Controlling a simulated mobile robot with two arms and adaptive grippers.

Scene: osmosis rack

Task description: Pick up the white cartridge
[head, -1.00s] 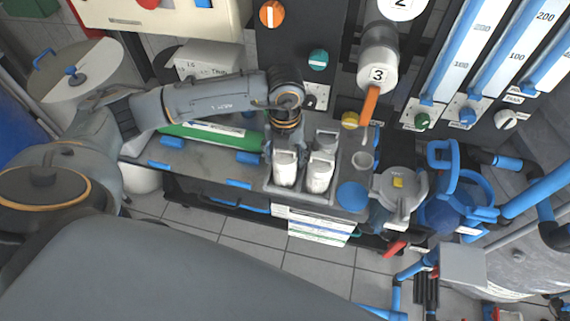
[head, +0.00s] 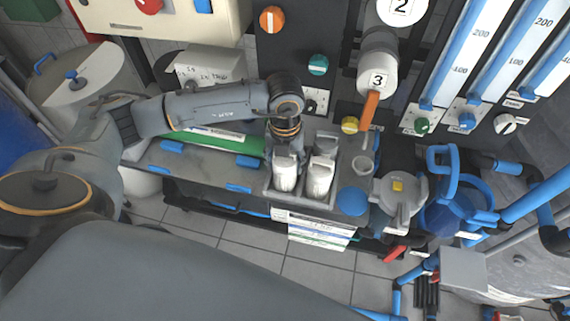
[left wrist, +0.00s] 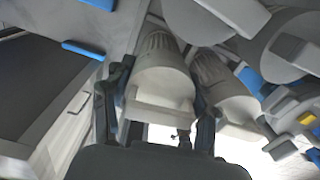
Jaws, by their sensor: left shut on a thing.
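Two white cartridges stand side by side in a grey holder (head: 297,197) on the bench, in the head view. My left gripper (head: 285,151) reaches down from above onto the left white cartridge (head: 285,178) and is shut on its top end. In the left wrist view the two fingers (left wrist: 160,108) lie on either side of this white cartridge (left wrist: 163,72). The other white cartridge (head: 319,181) is just to its right, and it also shows beside the right finger in the left wrist view (left wrist: 225,92). The cartridge's lower end is partly hidden by the holder. My right gripper is not in view.
A grey-white cup (head: 362,166) and a blue round lid (head: 352,201) sit right of the holder. A grey housing (head: 399,197) and blue valve handles (head: 452,190) stand further right. A dark panel with knobs (head: 318,65) rises behind.

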